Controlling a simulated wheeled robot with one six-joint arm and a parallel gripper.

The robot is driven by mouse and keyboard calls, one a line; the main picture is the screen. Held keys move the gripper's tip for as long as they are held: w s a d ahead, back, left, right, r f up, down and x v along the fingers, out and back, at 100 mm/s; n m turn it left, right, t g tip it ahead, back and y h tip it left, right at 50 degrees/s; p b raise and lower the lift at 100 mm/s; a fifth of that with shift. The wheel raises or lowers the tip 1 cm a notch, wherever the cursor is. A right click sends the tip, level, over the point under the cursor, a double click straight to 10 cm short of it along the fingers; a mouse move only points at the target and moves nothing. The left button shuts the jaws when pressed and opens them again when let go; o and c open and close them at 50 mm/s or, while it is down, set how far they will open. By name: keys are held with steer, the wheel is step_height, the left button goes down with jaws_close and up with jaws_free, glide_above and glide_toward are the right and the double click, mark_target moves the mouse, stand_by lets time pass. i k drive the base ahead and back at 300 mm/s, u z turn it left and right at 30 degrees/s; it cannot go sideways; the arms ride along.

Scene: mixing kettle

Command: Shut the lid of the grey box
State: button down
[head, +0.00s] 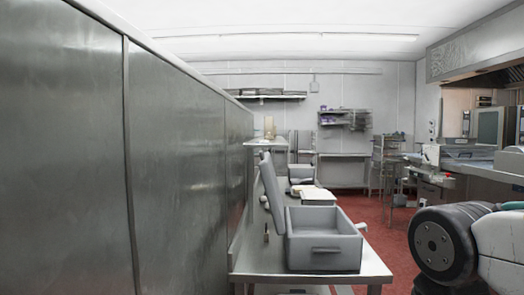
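The grey box (323,251) stands on a steel table in the lower middle of the head view. Its lid (272,193) stands up at the box's left side, tilted a little to the left, so the box is open. The inside that shows looks empty, but its floor is partly hidden by the front wall. My arm shows at the lower right edge, apart from the box. My gripper is outside the picture.
The steel table (372,266) has a narrow bare strip right of the box. A tall steel wall (70,140) runs along the left, close to the raised lid. Other items stand behind the box. Red floor (395,235) lies open to the right.

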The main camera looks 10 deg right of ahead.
mark_target(267, 171)
steer(key=z, duration=0.75)
steer(key=i, duration=1.25)
